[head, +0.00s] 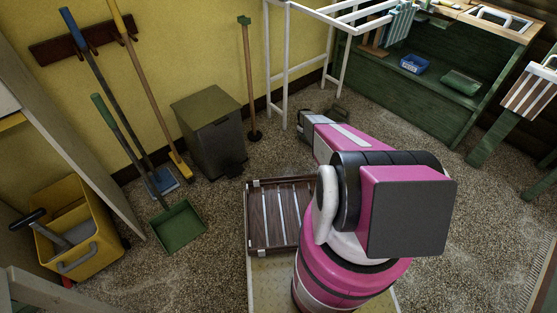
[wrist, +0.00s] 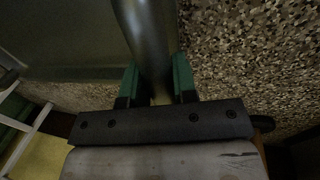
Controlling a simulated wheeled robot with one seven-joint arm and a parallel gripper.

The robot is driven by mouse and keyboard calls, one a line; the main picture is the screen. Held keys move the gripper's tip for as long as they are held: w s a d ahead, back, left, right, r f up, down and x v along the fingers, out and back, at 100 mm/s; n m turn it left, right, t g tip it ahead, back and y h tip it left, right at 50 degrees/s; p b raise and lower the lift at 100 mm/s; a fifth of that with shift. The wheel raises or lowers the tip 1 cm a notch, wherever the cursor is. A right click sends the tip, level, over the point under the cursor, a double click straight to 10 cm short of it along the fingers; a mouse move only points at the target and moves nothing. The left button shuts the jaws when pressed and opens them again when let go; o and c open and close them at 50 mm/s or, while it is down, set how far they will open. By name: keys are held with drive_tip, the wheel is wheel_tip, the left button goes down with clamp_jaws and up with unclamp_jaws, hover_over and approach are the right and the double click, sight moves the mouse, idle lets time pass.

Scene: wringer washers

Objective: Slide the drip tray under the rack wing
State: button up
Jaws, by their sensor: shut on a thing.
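My gripper (wrist: 155,88) is shut on a smooth grey metal bar (wrist: 148,35), with a green finger pad on each side. A flat grey-green surface (wrist: 65,45) lies beside the bar at the upper left; I cannot tell for sure whether both belong to the drip tray. In the head view my arm reaches out to the foot of the white rack frame (head: 286,75), and hides what lies behind it. A white bar (wrist: 28,138), apparently of the rack, crosses the lower left of the wrist view, apart from the gripper.
A green dustpan (head: 179,227) and a yellow bucket (head: 85,240) are farther left. A green bench (head: 400,95) is at right. Speckled floor is open at right.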

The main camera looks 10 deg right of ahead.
drive_tip(key=shift+w+d, duration=0.4)
drive_tip(key=shift+d, duration=0.2)
drive_tip(key=shift+w+d, duration=0.4)
drive_tip(key=shift+d, duration=0.2)
drive_tip(key=o, duration=0.9)
drive_tip(key=shift+r, duration=0.1)
drive_tip(key=shift+r, duration=2.9)
